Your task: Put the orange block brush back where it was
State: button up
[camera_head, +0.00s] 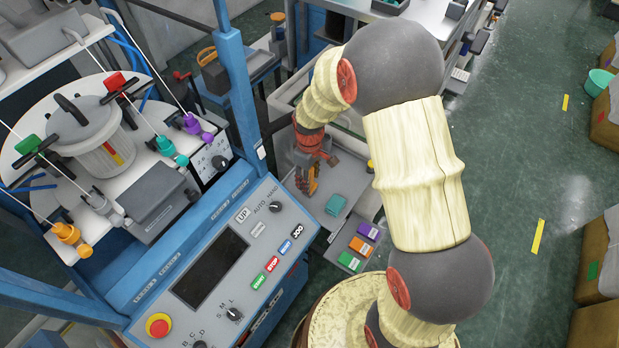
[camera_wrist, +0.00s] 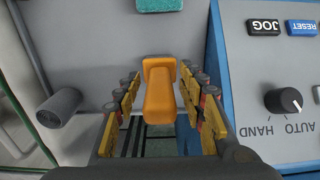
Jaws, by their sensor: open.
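The orange block brush (camera_wrist: 158,92) is in the middle of the wrist view, against a light grey surface. My gripper (camera_wrist: 158,105) is open, with one finger on each side of it. A narrow gap shows between the brush and each row of finger pads. In the head view my gripper (camera_head: 308,182) points down over the grey shelf beside the control panel. There I cannot tell the brush apart from the orange fingers.
A teal block (camera_head: 335,204) lies on the grey shelf near my gripper; it also shows in the wrist view (camera_wrist: 159,5). Purple (camera_head: 369,232), orange (camera_head: 360,246) and green (camera_head: 350,262) pieces sit nearer. The control panel (camera_head: 250,225) stands close on the left. A grey cylinder (camera_wrist: 62,106) juts out at left.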

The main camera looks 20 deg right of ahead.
notch_tip(320, 180, up, 12)
jog(key=shift+r+p, duration=0.15)
jog(key=shift+p, duration=0.25)
jog(key=s+r+m+t, duration=0.5)
jog(key=s+r+m, duration=0.2)
jog(key=s+r, duration=1.4)
jog(key=shift+s+t, duration=0.3)
jog(key=shift+s, duration=0.25)
jog(key=shift+f, duration=0.1)
notch_tip(320, 180, down, 11)
jog(key=b, duration=1.1)
